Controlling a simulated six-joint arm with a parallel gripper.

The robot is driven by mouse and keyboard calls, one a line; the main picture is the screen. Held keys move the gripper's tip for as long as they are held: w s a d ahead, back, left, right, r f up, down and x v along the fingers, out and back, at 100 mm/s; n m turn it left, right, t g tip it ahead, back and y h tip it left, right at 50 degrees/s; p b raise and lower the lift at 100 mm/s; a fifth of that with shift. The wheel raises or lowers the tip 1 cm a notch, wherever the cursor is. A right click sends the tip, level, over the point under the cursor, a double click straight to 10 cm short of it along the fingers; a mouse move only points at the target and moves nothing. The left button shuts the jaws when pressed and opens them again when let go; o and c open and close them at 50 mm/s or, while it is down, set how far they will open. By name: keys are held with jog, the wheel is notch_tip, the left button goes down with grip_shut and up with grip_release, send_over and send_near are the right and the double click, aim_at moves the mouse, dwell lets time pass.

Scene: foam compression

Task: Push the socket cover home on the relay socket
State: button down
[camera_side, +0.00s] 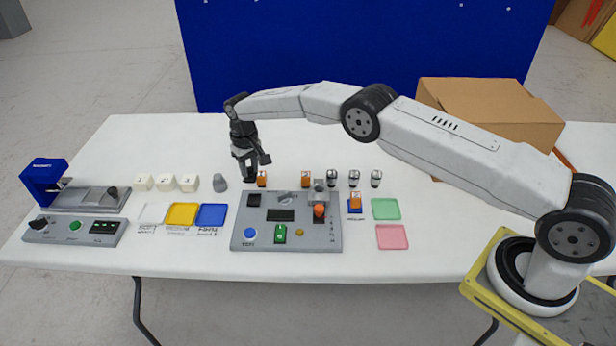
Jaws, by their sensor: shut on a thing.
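My gripper (251,168) points down over the back left of the grey panel (240,233), above the white table. It is shut on a small dark piece (250,177), too small for me to tell for sure whether it is the socket cover. An orange block (262,180) stands right beside the fingers; I cannot tell if they touch. The panel carries a black square part (254,200), a dark display (280,215), and a grey upright part (319,189) with an orange piece (320,211) in front. I cannot tell which part is the relay socket.
More orange blocks (306,179) and silver-black pieces (354,179) stand behind the panel. A grey cone (220,183), white blocks (167,182) and coloured trays (182,214) lie left. Green (386,209) and pink (392,237) trays lie right. A cardboard box (490,115) stands back right.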

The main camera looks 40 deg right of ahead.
aim_at(250, 177)
jog(key=shift+f, duration=0.1)
jog(key=shift+f, duration=3)
jog(key=shift+f, duration=0.9)
dwell(1.1)
jog(key=shift+c, duration=1.6)
grip_release()
jog(key=shift+r, duration=0.2)
jog(key=shift+r, duration=3.7)
jog(key=shift+r, duration=0.1)
